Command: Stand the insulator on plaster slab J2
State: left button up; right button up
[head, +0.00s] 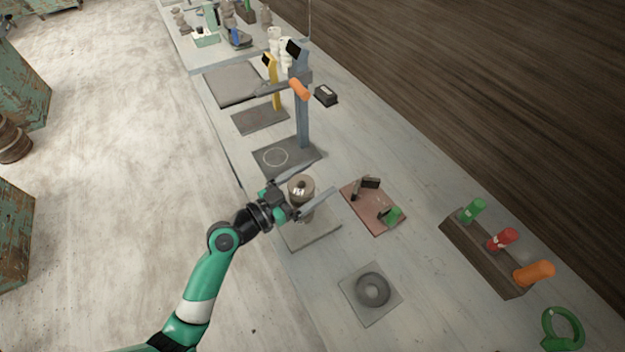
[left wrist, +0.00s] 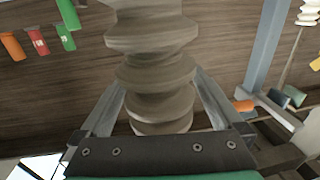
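The insulator (head: 301,187) is a grey-brown ribbed clay piece, upright over a pale grey square slab (head: 318,240) on the bench. It fills the middle of the left wrist view (left wrist: 158,75), where its top is cut off. My left gripper (head: 324,178) has one finger on each side of it. The fingers stand wider apart than the ribs, with gaps beside the lower part in the wrist view. The insulator's base is partly hidden by the near finger. A dark slab with a pale circle (head: 274,157) lies just beyond. No J2 label is readable. My right gripper is not in view.
A blue post (head: 302,125) with an orange handle (head: 298,90) rises behind the circled slab. A reddish board with small tools (head: 361,210) lies to the right. A slab with a grey ring (head: 372,289) is nearer. A wooden rack (head: 480,256) holds coloured handles.

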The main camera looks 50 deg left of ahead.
pick_arm(q)
jog(key=shift+r+p, duration=0.25)
jog(key=shift+p, duration=0.05)
jog(key=s, duration=0.3)
jog(key=s+a, duration=0.1)
jog(key=s, duration=0.3)
jog(key=s+b, duration=0.1)
jog(key=s, duration=0.3)
jog(key=shift+s+a+f, duration=0.15)
jog(key=shift+a, duration=0.05)
jog(key=shift+s, duration=0.35)
notch_tip(320, 180, up, 30)
jog(key=m+t+h, duration=0.2)
jog(key=m+t, duration=0.1)
jog(key=t, duration=0.2)
send_over(290, 195)
jog(key=w+d, duration=0.5)
jog(key=d, duration=0.2)
jog(key=s+d+r+n+t+y, duration=0.1)
jog(key=s+d+r+t, duration=0.1)
jog(key=r, duration=0.5)
jog(key=s+d+r+n+t, duration=0.2)
jog(key=s+r, duration=0.2)
jog(key=r, duration=0.4)
jog(key=shift+s+d+r+y, duration=0.2)
jog(key=shift+r+y, duration=0.1)
jog(key=shift+y, duration=0.1)
